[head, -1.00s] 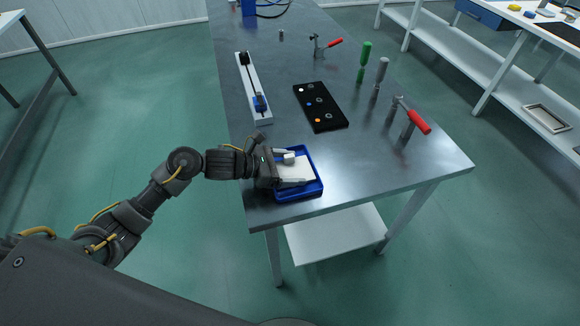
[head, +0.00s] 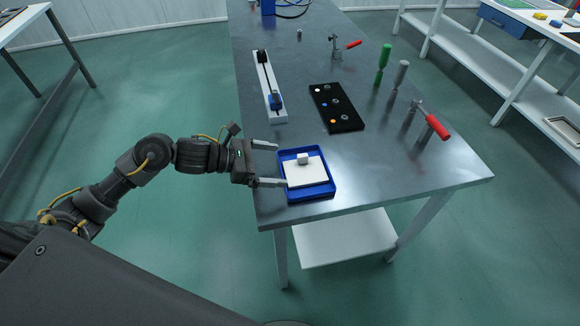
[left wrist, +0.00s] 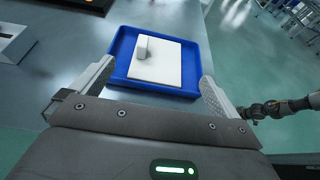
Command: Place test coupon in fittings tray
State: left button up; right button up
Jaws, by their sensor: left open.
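The test coupon, a flat white plate (head: 306,174) with a small white block (head: 303,158) on top, lies inside the blue fittings tray (head: 324,192) near the table's front left corner. The plate also shows in the left wrist view (left wrist: 165,66), lying in the tray (left wrist: 191,94). My left gripper (head: 280,165) is open and empty. Its fingertips are at the tray's left side, apart from the block. In the left wrist view its two fingers (left wrist: 154,82) stand wide apart at the near side of the tray. My right gripper is not in view.
A black panel (head: 345,119) with coloured spots lies behind the tray. A white rail fixture (head: 269,86) is at the left edge. The table's right front (head: 420,165) is clear.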

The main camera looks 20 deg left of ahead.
pick_arm(q)
jog(key=shift+v, duration=1.05)
jog(key=shift+s+a+r, duration=0.15)
jog(key=shift+s+a, duration=0.05)
jog(key=shift+a, duration=0.05)
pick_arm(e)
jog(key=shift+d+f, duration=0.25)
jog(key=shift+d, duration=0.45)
